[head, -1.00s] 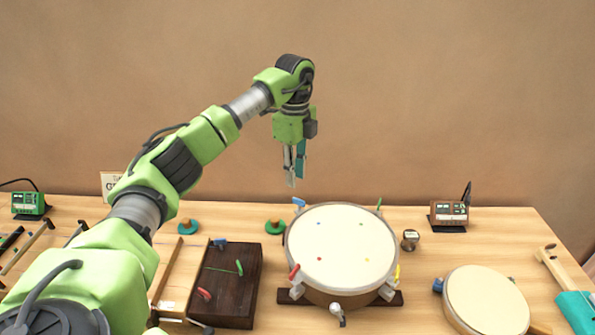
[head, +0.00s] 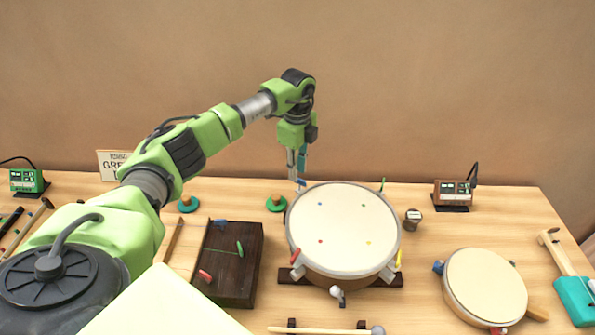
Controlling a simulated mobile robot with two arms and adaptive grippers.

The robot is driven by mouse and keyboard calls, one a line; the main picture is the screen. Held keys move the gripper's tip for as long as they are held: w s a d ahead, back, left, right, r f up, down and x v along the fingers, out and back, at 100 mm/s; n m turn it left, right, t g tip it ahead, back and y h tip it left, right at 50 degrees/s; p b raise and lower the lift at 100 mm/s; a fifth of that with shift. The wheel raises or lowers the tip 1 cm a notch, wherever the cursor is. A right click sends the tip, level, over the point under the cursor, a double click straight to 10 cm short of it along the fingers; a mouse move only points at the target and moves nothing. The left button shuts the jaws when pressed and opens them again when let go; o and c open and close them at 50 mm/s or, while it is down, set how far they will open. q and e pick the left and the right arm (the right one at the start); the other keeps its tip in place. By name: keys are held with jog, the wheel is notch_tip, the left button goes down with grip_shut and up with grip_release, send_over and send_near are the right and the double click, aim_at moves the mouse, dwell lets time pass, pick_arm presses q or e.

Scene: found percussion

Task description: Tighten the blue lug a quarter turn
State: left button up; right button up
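The large round drum (head: 345,228) with a cream head stands right of centre in the head view. Its blue lug (head: 301,183) is at the back left of the rim. Red, yellow, green and white lugs sit elsewhere around the rim. My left gripper (head: 297,172) points down at the blue lug, its fingertips right at the lug's handle in this view. I cannot tell whether they touch it or how far apart they are. My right gripper is out of view.
A dark wooden box (head: 230,265) with coloured pegs lies left of the drum. A smaller drum (head: 485,288) stands at the right, and a small metal weight (head: 412,219) is close to the large drum. A mallet (head: 325,330) lies in front. A pale flat shape covers the lower left.

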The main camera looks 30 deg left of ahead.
aim_at(300, 181)
pick_arm(q)
jog(key=shift+f, duration=1.25)
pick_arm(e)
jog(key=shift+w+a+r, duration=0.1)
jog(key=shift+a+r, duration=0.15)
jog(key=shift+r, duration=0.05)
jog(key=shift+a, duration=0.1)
pick_arm(q)
grip_shut()
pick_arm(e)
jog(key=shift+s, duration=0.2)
pick_arm(q)
jog(key=shift+f+m, duration=0.1)
jog(key=shift+m, duration=0.3)
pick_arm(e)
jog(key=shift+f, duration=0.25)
